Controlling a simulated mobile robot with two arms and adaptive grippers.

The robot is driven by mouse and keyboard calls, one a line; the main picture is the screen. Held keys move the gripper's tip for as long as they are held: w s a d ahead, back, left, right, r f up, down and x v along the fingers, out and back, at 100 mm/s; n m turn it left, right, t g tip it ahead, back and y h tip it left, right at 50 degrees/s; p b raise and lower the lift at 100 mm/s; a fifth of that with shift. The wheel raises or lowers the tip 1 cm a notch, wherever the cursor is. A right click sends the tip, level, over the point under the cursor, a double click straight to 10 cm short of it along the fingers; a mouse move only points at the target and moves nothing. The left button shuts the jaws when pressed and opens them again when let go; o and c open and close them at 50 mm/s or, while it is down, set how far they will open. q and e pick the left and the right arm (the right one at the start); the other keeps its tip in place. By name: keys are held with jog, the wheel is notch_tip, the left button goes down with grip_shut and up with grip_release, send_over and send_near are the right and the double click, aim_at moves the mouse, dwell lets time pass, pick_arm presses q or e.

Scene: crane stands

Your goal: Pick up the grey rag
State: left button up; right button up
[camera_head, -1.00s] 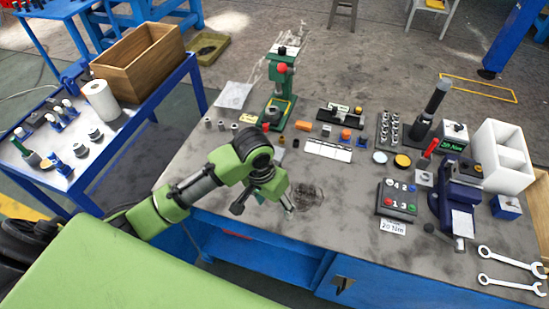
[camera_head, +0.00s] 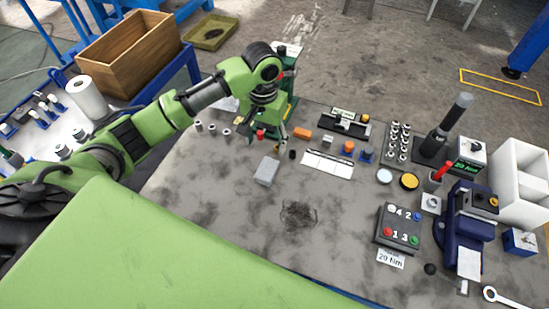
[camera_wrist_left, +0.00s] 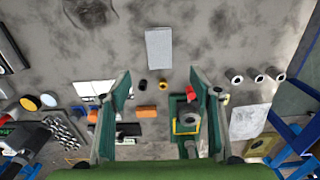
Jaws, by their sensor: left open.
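A flat, light grey cloth-like sheet, which looks like the grey rag (camera_head: 224,104), lies at the table's far left edge, partly hidden by my left arm. It shows whole in the left wrist view (camera_wrist_left: 250,122), right of the green press. My left gripper (camera_head: 262,130) is open and empty above the table, in front of the press. In the left wrist view its two fingers (camera_wrist_left: 161,82) stand apart, with the rag to the right, outside them. My right gripper is not in view.
The green press (camera_head: 288,88) stands beside my left gripper. A smooth grey block (camera_head: 266,171) and a dark tangled patch (camera_head: 298,215) lie nearer. A button box (camera_head: 398,228) and blue vise (camera_head: 465,225) stand right. The front left table is mostly clear.

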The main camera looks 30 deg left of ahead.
pick_arm(q)
send_over(267, 169)
notch_tip(267, 169, down, 7)
jog(key=shift+a+f, duration=0.1)
jog(key=shift+f, duration=0.1)
jog(key=shift+w+f, duration=0.1)
jog(key=shift+f, duration=0.25)
jog(key=shift+f+p, duration=0.2)
jog(key=shift+p, duration=0.1)
notch_tip(267, 169, down, 4)
jog(key=shift+f+p, duration=0.2)
jog(key=shift+p, duration=0.2)
jog(key=shift+f, duration=0.35)
jog(key=shift+c, duration=0.9)
jog(key=c, duration=1)
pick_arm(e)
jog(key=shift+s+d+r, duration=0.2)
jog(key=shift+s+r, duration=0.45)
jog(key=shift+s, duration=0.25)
